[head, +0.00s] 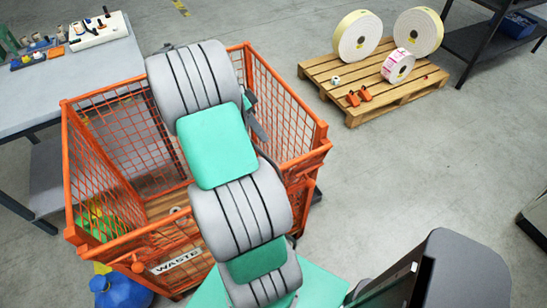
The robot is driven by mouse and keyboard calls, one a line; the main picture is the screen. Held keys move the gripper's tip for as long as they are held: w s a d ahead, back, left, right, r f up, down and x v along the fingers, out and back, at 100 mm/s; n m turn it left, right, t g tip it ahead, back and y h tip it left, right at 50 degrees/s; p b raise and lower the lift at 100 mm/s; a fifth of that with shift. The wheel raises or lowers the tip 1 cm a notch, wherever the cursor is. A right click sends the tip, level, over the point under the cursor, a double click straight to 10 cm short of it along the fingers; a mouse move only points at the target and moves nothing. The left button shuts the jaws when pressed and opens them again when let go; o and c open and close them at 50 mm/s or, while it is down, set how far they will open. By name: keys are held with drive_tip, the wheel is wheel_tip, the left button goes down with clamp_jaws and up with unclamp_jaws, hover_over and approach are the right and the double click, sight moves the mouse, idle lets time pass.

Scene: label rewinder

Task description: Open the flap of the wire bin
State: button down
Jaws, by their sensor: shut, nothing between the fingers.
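The orange wire bin (67,165) stands left of centre in the head view, with mesh walls and a wooden floor inside. The near side has an orange top rail (135,236) close to the height of the corner posts, and a white "WASTE" sign (178,261) below it. Round orange knobs show at both ends of this side. My grey and teal arm crosses in front of the bin and hides the middle of the near side, so I cannot tell the flap's exact position. My gripper's fingers are not visible; a dark part shows behind the arm inside the bin.
A table (45,90) with small tools stands at left. A wooden pallet (400,98) with label rolls and orange pieces lies at upper right. A blue bulbous object (120,293) sits at the bin's near left foot. A dark machine (455,270) is at lower right. Floor between is clear.

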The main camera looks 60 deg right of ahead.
drive_tip(key=s+a+f, duration=0.1)
drive_tip(key=s+f, duration=0.3)
drive_tip(key=s, duration=0.1)
drive_tip(key=shift+s+a+f+b, duration=0.3)
drive_tip(key=shift+s+b, duration=0.05)
drive_tip(key=shift+s, duration=0.05)
